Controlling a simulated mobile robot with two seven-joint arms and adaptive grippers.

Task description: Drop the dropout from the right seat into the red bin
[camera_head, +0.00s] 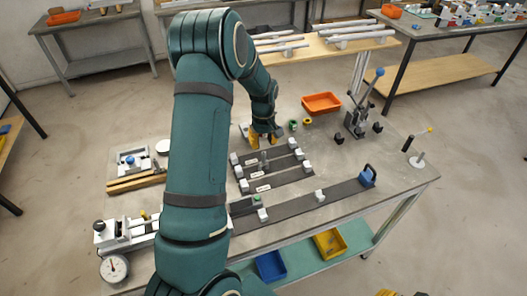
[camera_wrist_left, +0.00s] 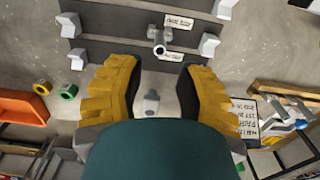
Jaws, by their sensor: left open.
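My left gripper (camera_head: 263,137) reaches over the far edge of the dark jig plates (camera_head: 276,178). In the left wrist view its yellow fingers (camera_wrist_left: 158,82) are spread wide, with nothing gripped. A small pale grey piece (camera_wrist_left: 151,103) shows between the fingers, below them; I cannot tell if it is the dropout or the seat. An upright grey post (camera_wrist_left: 159,46) stands on the jig, beyond the fingertips. The red bin (camera_head: 321,103), orange-red and apparently empty, sits on the table to the right of the gripper; it also shows in the left wrist view (camera_wrist_left: 22,113).
A green ring (camera_head: 293,125) and a yellow ring (camera_head: 307,121) lie between jig and bin. A lever press (camera_head: 360,117) stands right of the bin. A dial gauge (camera_head: 115,267) is at the front left. Blue (camera_head: 270,265) and yellow (camera_head: 329,243) bins are on the lower shelf.

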